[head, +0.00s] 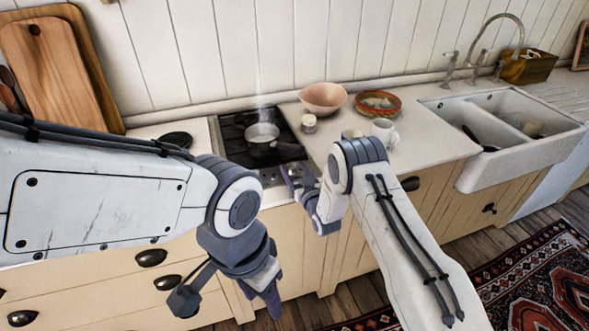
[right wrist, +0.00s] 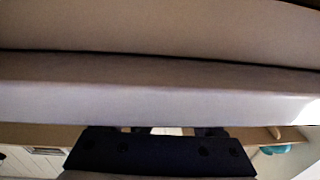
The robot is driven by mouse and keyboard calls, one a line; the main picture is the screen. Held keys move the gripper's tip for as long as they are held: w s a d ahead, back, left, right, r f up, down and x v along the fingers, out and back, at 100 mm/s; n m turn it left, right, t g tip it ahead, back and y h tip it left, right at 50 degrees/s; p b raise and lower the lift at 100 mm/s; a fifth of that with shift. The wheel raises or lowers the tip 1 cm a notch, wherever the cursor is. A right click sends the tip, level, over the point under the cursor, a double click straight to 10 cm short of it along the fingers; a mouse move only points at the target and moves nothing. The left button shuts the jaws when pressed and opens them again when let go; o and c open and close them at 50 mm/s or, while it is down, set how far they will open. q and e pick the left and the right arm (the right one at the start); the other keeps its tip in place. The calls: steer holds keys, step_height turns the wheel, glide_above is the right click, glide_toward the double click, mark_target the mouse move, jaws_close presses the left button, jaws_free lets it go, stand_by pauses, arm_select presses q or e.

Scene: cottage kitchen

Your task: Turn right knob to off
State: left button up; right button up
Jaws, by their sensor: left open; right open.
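The stove (head: 236,128) is a black hob set into the counter, with a steaming pot (head: 262,133) on it. Its front control panel (head: 268,178) shows small knobs that are too small to read. The right knob is hidden or not distinguishable behind my right gripper. My right gripper (head: 298,181) is open at the right end of the panel; whether it touches a knob I cannot tell. My left gripper (head: 226,297) is open and empty, low in front of the drawers. The right wrist view shows pale surfaces and a dark block (right wrist: 160,152), with no clear knob.
A pink bowl (head: 323,97), a small jar (head: 309,123), a red-rimmed dish (head: 378,104) and a white mug (head: 384,133) stand on the counter right of the stove. A white sink (head: 520,160) is farther right. Cutting boards (head: 52,70) lean at the left.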

jaws_close()
steer(key=shift+a+f+m+t+h+b, duration=0.1)
steer(key=shift+a+m+t+h+b, duration=0.15)
steer(key=shift+m+h+b, duration=0.4)
steer(key=shift+a+f+m+t+h+b, duration=0.15)
steer(key=shift+m+t+h+b, duration=0.15)
steer(key=shift+h+b, duration=0.4)
steer(key=shift+a+r+m+h+b, duration=0.15)
steer(key=shift+m+h+b, duration=0.55)
steer(key=shift+h, duration=0.55)
steer(key=shift+r+m+h+b, duration=0.15)
steer(key=shift+m+h+b, duration=0.2)
steer(key=shift+m+h, duration=0.5)
jaws_free()
